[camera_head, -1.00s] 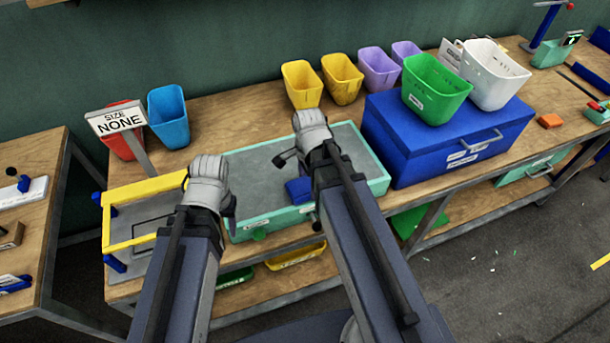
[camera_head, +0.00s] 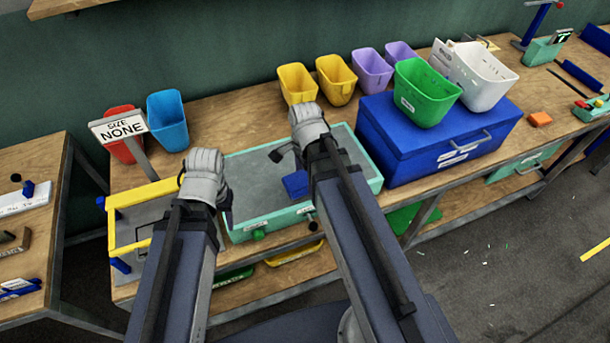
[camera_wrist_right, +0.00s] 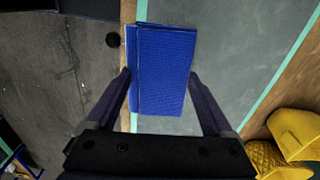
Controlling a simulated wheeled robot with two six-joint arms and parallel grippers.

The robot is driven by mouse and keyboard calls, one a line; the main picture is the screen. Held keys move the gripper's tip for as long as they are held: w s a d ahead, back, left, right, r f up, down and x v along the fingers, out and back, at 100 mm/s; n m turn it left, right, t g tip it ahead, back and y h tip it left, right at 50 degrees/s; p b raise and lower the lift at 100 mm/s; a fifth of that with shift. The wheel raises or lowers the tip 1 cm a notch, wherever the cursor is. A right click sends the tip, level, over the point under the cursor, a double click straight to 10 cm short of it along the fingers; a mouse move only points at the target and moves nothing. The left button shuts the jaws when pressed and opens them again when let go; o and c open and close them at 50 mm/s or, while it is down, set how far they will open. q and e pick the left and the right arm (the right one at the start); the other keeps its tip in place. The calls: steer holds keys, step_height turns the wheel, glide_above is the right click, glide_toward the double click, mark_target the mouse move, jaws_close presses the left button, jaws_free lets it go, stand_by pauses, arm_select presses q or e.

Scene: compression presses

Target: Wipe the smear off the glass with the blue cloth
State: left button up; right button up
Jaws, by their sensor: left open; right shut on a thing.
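The blue cloth (camera_head: 296,184) is a flat folded rectangle over the grey panel with a teal frame (camera_head: 240,170), which I take for the glass. My right gripper (camera_head: 284,154) is shut on the cloth. In the right wrist view the cloth (camera_wrist_right: 163,70) shows between the two fingers (camera_wrist_right: 160,85), over the panel's edge beside the wooden bench. I cannot tell whether the cloth touches the surface. I cannot make out the smear. My left gripper (camera_head: 229,203) is open and empty near the panel's left end.
A yellow-framed stand (camera_head: 147,192) is at the left, with a "SIZE NONE" sign (camera_head: 120,128) behind it. A blue lidded box (camera_head: 430,140) carrying green (camera_head: 425,95) and white (camera_head: 480,75) bins stands close right. Yellow and purple bins line the back.

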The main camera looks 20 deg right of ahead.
arm_select(q)
steer(key=shift+r+p, duration=0.35)
steer(key=shift+r, duration=0.4)
arm_select(e)
steer(key=shift+r, duration=0.75)
step_height(320, 180, up, 3)
steer(key=p, duration=0.3)
arm_select(q)
step_height(320, 180, up, 3)
